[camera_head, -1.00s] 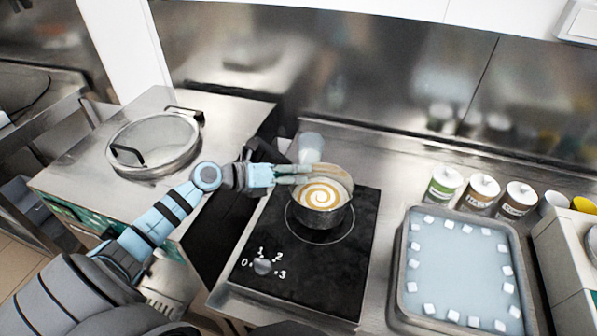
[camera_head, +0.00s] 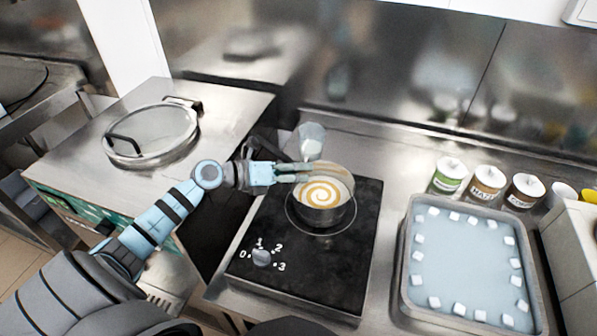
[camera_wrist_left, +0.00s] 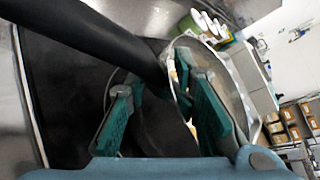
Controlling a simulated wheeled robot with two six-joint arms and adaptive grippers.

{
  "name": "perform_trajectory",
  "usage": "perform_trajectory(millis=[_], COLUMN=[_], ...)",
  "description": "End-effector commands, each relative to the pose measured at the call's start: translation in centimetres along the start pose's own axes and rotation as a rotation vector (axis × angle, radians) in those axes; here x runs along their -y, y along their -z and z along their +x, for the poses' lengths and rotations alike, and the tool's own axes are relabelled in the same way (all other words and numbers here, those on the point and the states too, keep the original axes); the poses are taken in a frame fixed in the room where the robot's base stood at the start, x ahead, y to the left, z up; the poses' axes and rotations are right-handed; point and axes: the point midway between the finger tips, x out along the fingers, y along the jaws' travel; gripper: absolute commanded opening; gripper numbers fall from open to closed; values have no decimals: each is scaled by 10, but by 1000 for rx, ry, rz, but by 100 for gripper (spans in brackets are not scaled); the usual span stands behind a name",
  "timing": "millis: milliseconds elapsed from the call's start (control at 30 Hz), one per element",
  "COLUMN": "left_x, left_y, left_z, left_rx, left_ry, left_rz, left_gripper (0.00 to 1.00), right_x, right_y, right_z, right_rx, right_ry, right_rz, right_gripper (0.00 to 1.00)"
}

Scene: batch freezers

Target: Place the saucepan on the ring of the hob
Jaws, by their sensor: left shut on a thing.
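The saucepan (camera_head: 323,216), dark-sided with a cream and brown swirl inside, is over the ring (camera_head: 290,212) of the black hob (camera_head: 345,262). The ring's left and front edges show around it; I cannot tell whether its base touches the hob. My left gripper (camera_head: 303,172) is at the saucepan's back left, shut on its handle. In the left wrist view, the dark handle (camera_wrist_left: 110,40) runs to the saucepan (camera_wrist_left: 184,75) near the green fingers (camera_wrist_left: 165,108). My right gripper is not in view.
A clear jug (camera_head: 308,140) stands behind the hob. A grey tray (camera_head: 402,270) with white cubes lies to the right, below several labelled tins (camera_head: 487,183). A round glass lid (camera_head: 150,135) is on the left counter. The hob's knob (camera_head: 262,257) is at its front left.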

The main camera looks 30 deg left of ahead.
Motion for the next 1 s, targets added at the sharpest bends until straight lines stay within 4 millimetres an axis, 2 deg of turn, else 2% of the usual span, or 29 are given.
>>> perform_trajectory(millis=[267, 300, 433, 767, 867, 1000], left_x=[-3, -3, -3, -4, -5, -5], left_y=[3, 3, 3, 4, 4, 5], left_z=[2, 2, 2, -1, -14, -47], left_rx=[2, 2, 1, -2, -4, -9], left_ry=[2, 2, 1, -2, -5, -7], left_rz=[-1, -1, 0, 1, 3, 3], left_gripper=[0, 28, 49, 50, 50, 50], right_x=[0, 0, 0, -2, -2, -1], right_y=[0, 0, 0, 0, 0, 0], right_z=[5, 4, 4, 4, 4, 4], right_rx=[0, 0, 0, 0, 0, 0], right_ry=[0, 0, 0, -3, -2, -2], right_rz=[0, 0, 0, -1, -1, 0], right_gripper=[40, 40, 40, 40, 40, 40])
